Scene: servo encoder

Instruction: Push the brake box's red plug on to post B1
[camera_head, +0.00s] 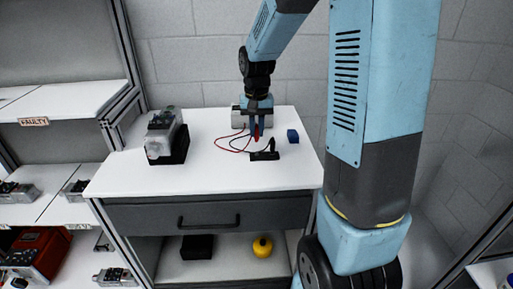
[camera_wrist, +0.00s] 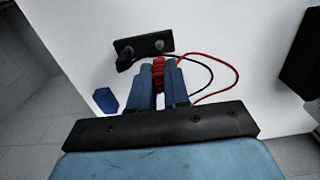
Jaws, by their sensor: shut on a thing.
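My gripper (camera_head: 256,130) points down over the bench, shut on the red plug (camera_wrist: 158,74) between its blue fingers; the plug also shows in the head view (camera_head: 257,138). A black terminal block (camera_wrist: 146,38) lies just beyond the fingertips in the wrist view; it also shows in the head view (camera_head: 264,156). Its right-hand post (camera_wrist: 160,44) is bare, and the plug appears apart from it. No post label is legible. A grey box (camera_head: 238,116), perhaps the brake box, stands partly hidden behind my gripper.
Red lead (camera_wrist: 222,70) and black lead (camera_wrist: 205,66) loop over the white bench (camera_head: 215,175). A small blue block (camera_head: 292,136) lies right of my gripper. A motor (camera_head: 160,135) in a black cradle (camera_head: 182,148) stands left. The bench front is clear.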

